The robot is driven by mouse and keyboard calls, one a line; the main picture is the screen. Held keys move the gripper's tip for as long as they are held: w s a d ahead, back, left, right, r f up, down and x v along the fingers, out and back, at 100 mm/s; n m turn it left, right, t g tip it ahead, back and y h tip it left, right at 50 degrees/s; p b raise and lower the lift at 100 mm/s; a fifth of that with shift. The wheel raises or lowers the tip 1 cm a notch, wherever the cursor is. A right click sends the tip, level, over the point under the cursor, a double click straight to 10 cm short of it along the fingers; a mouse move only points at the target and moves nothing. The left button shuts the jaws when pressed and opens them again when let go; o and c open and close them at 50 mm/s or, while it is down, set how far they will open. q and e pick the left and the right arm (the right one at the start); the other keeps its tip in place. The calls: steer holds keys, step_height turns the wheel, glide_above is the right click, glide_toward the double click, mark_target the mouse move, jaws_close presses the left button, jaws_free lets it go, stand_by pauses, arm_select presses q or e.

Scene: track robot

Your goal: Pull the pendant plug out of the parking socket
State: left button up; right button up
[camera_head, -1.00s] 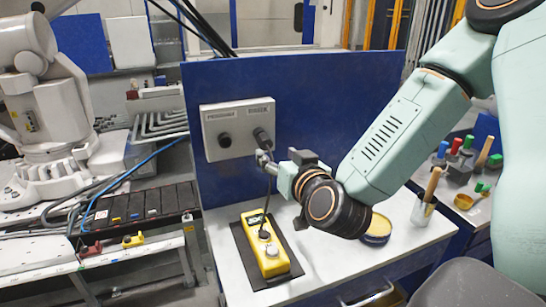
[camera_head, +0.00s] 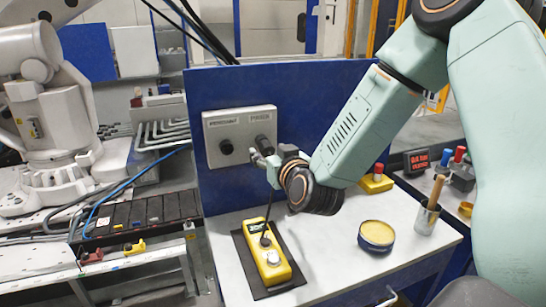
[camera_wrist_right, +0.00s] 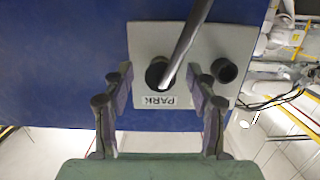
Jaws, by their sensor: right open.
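The dark pendant plug (camera_head: 262,143) sits in the right-hand socket of a grey wall panel (camera_head: 229,152). In the right wrist view the panel is upside down and the plug (camera_wrist_right: 157,73) sits by the PARK label, its thick cable running up toward the camera. My right gripper (camera_head: 260,157) is just in front of the plug. Its fingers (camera_wrist_right: 162,78) are open, one on each side of the plug, with gaps showing. The yellow pendant (camera_head: 281,272) lies on a dark mat below, with the cable rising from it. My left gripper is out of view.
A second round dark socket (camera_head: 226,147) is on the panel's left. The panel hangs on a blue board (camera_head: 300,100) behind the white table (camera_head: 330,265).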

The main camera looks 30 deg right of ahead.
steer(key=shift+w+f, duration=0.1)
steer(key=shift+w, duration=0.05)
steer(key=c, duration=0.9)
jaws_close()
steer(key=shift+s, duration=0.35)
steer(key=shift+f+p+v, duration=0.15)
steer(key=shift+p+v, duration=0.3)
steer(key=shift+v, duration=0.5)
steer(key=shift+f+p+v, duration=0.15)
steer(key=shift+p+v, duration=0.25)
steer(key=shift+v, duration=0.6)
steer(key=shift+a+r, duration=0.1)
